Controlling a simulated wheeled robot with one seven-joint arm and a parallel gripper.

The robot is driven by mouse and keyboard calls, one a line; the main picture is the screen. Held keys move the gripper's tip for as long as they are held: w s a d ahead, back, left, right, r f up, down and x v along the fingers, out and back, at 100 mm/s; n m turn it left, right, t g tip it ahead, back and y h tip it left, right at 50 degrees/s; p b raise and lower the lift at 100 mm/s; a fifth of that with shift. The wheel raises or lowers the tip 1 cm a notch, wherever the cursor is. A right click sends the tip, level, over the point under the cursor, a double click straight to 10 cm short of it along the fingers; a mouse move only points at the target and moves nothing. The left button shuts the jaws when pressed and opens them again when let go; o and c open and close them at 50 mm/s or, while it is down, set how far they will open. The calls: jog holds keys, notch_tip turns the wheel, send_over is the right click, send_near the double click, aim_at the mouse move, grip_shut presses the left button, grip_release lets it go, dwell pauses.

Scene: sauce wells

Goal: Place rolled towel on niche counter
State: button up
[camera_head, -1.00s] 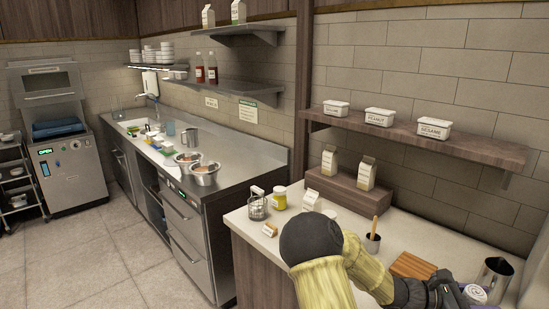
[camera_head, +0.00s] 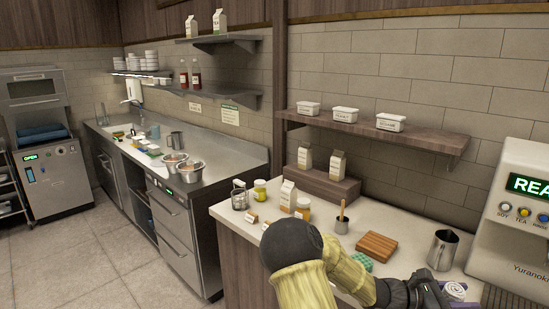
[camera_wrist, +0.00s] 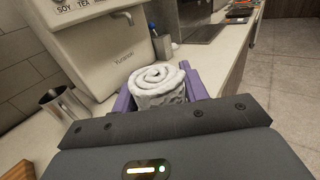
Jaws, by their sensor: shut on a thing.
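The white rolled towel (camera_wrist: 160,78) sits upright between the purple fingers of my gripper (camera_wrist: 159,91) in the wrist view, and the gripper is shut on it. In the head view the towel (camera_head: 455,290) shows at the lower right, at the end of my arm. It appears over the front part of the pale-topped counter (camera_head: 408,228). I cannot tell whether it touches the surface. I take this counter, under the wooden shelf, to be the niche counter, though no label shows.
A drinks machine (camera_head: 520,225) stands at the right, with a metal pitcher (camera_head: 443,250) beside it. A wooden board (camera_head: 376,246), a green sponge (camera_head: 361,261), a utensil cup (camera_head: 341,225) and cartons (camera_head: 288,195) crowd the counter. Free surface shows behind the board.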

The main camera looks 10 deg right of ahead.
jog(key=shift+a, duration=0.2)
jog(key=w+a+f+n+t+y+p, duration=0.1)
jog(key=w+a+f+n+t+y, duration=0.15)
jog(key=w+a+n+t, duration=0.5)
jog(key=w+a+f+n+t+y+p, duration=0.15)
jog(key=w+a+f+n+t, duration=0.25)
jog(key=w+a+t, duration=0.45)
jog(key=s+a+f+n+t+y+p, duration=0.2)
jog(key=a+f+n+t+y, duration=0.4)
jog(key=a+f+n+y, duration=0.3)
jog(key=a+f+y, duration=0.4)
jog(key=a+f, duration=0.2)
jog(key=a, duration=0.3)
jog(key=shift+f, duration=0.25)
jog(key=shift+w, duration=0.1)
